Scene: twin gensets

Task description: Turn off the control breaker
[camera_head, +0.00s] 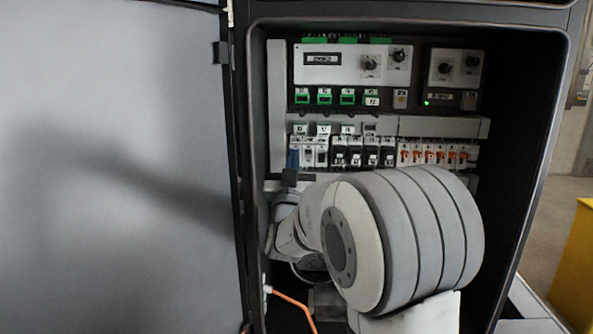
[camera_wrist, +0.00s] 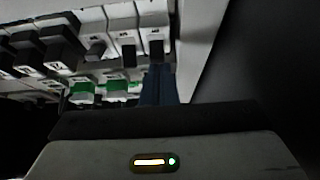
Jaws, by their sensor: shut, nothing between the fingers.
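A row of breakers runs across the open cabinet. At its left end are small white breakers (camera_head: 321,153), then several black-lever breakers (camera_head: 372,154). Labels are too small to read, so I cannot tell which is the control breaker. My gripper (camera_head: 293,160) is shut and empty, its blue fingers at the left end of the row, partly covering the end breaker. In the wrist view the blue fingers (camera_wrist: 158,78) reach the end white breaker (camera_wrist: 154,20), just below its dark lever (camera_wrist: 156,48). Whether they touch the lever is unclear. A second dark-lever breaker (camera_wrist: 126,45) stands beside it.
Orange-lever breakers (camera_head: 436,154) continue the row to the right. Control modules with knobs (camera_head: 370,64) and green terminals (camera_head: 325,97) sit above. The cabinet door (camera_head: 120,170) stands at left. My arm hides the lower cabinet. An orange cable (camera_head: 292,302) hangs below.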

